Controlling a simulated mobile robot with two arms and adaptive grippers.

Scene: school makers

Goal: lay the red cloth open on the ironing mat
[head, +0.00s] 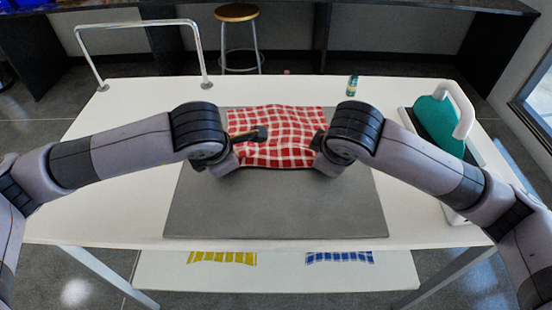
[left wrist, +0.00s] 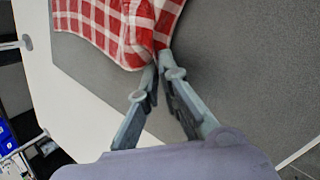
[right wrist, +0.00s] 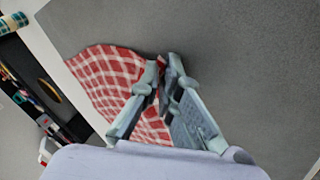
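The red-and-white checked cloth (head: 280,125) lies spread over the far half of the grey ironing mat (head: 275,210), with some waves in it and its far edge near or past the mat's far edge. My left gripper (head: 238,158) is at its near left corner; in the left wrist view the fingertips (left wrist: 162,68) are closed on the cloth's corner (left wrist: 125,25). My right gripper (head: 318,158) is at the near right corner; in the right wrist view its fingertips (right wrist: 163,72) are closed on the cloth's edge (right wrist: 105,75). My wrists hide both corners in the head view.
A teal iron (head: 438,122) with a white handle stands on the table's right side. A small bottle (head: 352,85) is at the far edge, and a metal rail (head: 140,25) at the far left. Yellow (head: 222,257) and blue (head: 340,257) cloths lie on the shelf below. The mat's near half is bare.

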